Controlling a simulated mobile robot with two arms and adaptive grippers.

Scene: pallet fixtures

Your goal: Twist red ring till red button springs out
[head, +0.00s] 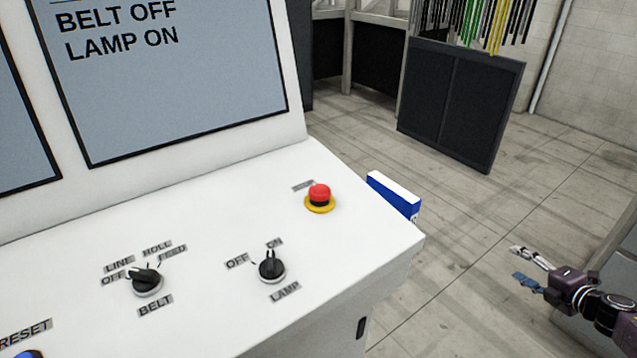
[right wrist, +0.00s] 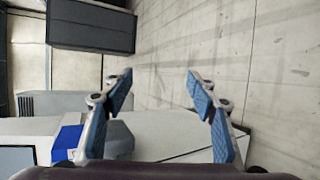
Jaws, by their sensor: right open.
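The red button (head: 320,192) stands on a yellow base at the right end of the white console's (head: 220,235) sloping top, with a small label beside it. I cannot tell a separate red ring from the red cap. My right gripper (head: 521,266) is open and empty, out to the right of the console and apart from the button. In the right wrist view its two blue-padded fingers (right wrist: 158,85) are spread wide with nothing between them. The button cannot be made out in the right wrist view. My left gripper is not in view.
The console carries a BELT knob (head: 147,281), a LAMP knob (head: 271,265) turned to ON, and a blue reset button (head: 29,354). A screen (head: 180,80) reads BELT OFF, LAMP ON. A blue-and-white box (head: 394,196) is beside the console's right edge. Open floor lies to the right.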

